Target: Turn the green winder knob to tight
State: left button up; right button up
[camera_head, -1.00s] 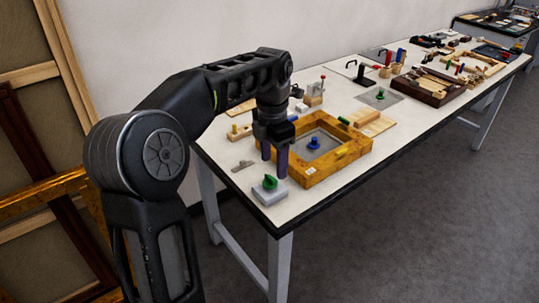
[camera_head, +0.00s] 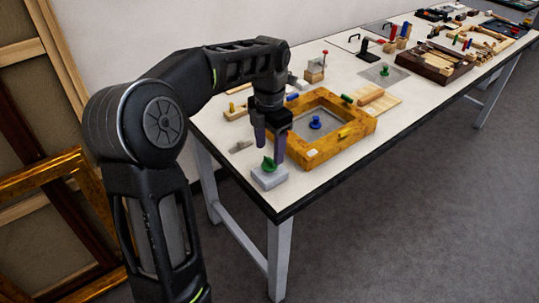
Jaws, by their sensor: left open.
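The green winder knob (camera_head: 268,164) sits on a small light grey block (camera_head: 269,178) near the front left corner of the table. My left gripper (camera_head: 269,153) points down with its purple fingers open and apart. The fingertips are at the knob, one on its left and behind, one on its right. I cannot tell whether they touch it. No tight mark can be read on the block at this size. My right gripper is not in view.
A small grey piece (camera_head: 241,146) lies to the left. More tools and a dark tray (camera_head: 436,67) stand farther along the white table. Its front edge is close.

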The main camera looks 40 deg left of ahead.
aim_at(269, 165)
pick_arm(q)
jog(key=shift+f, duration=1.4)
jog(key=shift+c, duration=0.6)
grip_shut()
